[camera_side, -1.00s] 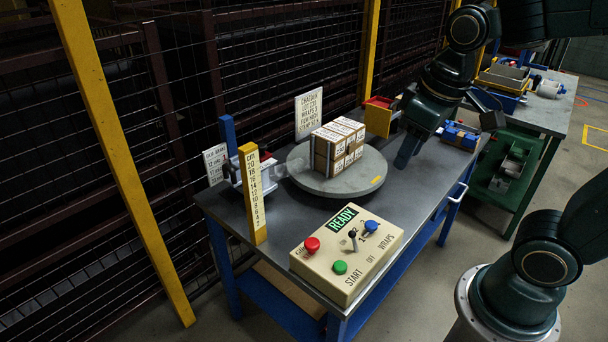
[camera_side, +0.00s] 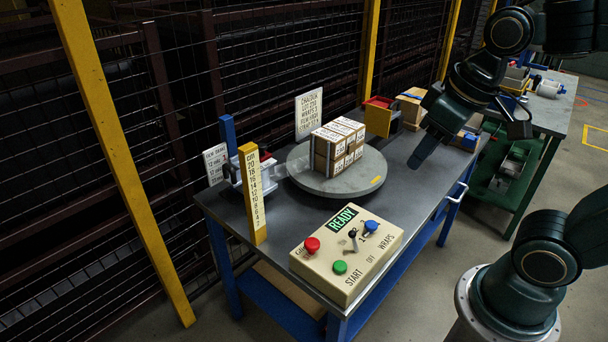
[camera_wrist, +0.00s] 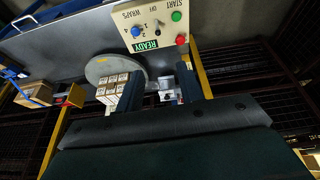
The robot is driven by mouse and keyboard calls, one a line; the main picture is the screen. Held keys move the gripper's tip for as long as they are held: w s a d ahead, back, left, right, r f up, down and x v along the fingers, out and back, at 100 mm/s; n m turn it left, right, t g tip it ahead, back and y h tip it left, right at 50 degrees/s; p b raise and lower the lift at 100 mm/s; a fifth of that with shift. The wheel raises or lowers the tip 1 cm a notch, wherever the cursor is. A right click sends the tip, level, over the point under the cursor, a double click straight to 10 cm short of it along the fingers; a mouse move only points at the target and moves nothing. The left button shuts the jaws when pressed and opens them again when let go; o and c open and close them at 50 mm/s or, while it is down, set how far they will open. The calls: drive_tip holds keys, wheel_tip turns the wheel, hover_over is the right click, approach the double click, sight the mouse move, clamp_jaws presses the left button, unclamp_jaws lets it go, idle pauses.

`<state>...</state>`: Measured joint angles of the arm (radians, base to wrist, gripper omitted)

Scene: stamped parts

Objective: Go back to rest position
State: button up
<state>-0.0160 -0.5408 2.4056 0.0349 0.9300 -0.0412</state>
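My gripper (camera_side: 419,158) hangs in the air over the right part of the grey bench, to the right of the turntable (camera_side: 309,186). In the wrist view my gripper (camera_wrist: 160,70) has its two fingers apart with nothing held between them. A stack of small labelled cartons (camera_side: 336,147) stands on the turntable, clear of my gripper. The cartons also show in the wrist view (camera_wrist: 114,86), left of the fingers. The control box (camera_side: 347,245) at the front of the bench has a green READY display and a lever switch.
A yellow cm post (camera_side: 252,195) stands at the bench's left, before a film carriage (camera_side: 250,172). A second bench (camera_side: 548,119) is at right.

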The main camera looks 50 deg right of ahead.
drive_tip(key=shift+s+a+r+t, duration=0.15)
drive_tip(key=shift+s+t, duration=0.25)
drive_tip(key=shift+s, duration=0.45)
drive_tip(key=shift+s+r+t, duration=0.15)
drive_tip(key=shift+s+t, duration=0.25)
drive_tip(key=shift+s, duration=0.4)
